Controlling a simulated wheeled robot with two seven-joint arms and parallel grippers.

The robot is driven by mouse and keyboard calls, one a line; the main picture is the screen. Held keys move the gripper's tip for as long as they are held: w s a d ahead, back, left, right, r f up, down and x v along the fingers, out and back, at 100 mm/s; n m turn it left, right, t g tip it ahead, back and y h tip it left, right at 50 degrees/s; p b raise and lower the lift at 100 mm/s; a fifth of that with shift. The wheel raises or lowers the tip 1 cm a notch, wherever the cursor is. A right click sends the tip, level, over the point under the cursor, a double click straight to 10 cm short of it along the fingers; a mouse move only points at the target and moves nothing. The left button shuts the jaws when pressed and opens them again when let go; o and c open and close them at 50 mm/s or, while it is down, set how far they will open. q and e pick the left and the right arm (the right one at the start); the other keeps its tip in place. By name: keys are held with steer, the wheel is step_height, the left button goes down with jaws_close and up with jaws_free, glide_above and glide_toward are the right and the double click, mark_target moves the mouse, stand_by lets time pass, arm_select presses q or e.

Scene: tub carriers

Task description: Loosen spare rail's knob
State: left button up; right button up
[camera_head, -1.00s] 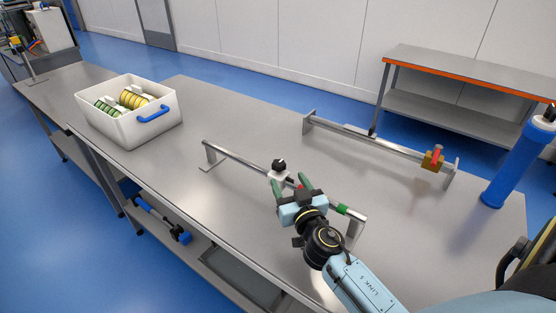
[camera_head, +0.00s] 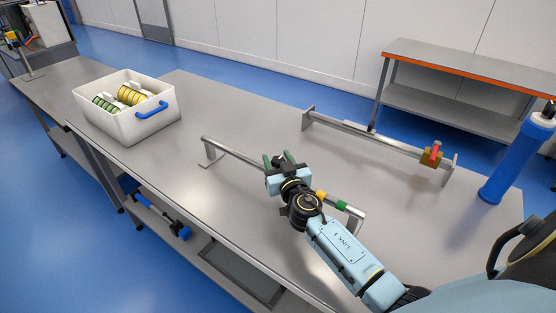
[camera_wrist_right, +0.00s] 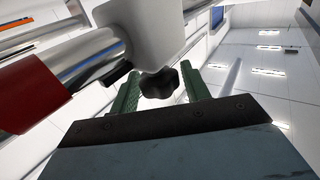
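The near rail (camera_head: 236,153) stands on end brackets on the bench, with coloured bands at its right part. A white block on it carries a black lobed knob (camera_wrist_right: 160,84); the block (camera_wrist_right: 158,30) shows well in the right wrist view and is mostly hidden by my gripper in the head view. My right gripper (camera_head: 278,161) is at the knob, its green fingers apart, one on each side of it (camera_wrist_right: 160,92). I cannot tell whether the fingers touch the knob. My left gripper is not in view.
A far rail (camera_head: 365,136) carries a brown block with a red lever (camera_head: 433,154). A white tub (camera_head: 145,128) with green and yellow items stands at the left. A blue cylinder (camera_head: 515,165) stands at the right. The bench between tub and rails is clear.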

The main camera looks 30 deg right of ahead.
steer(key=c, duration=0.7)
steer(key=shift+n+y, duration=0.4)
steer(key=shift+y, duration=0.2)
steer(key=n+y, duration=0.2)
steer(key=y, duration=0.1)
steer(key=shift+r+t, duration=0.1)
steer(key=shift+t, duration=0.2)
steer(key=shift+n+g+y+p, duration=0.4)
steer(key=shift+n+y, duration=1.3)
steer(key=shift+y, duration=1)
steer(key=o, duration=1)
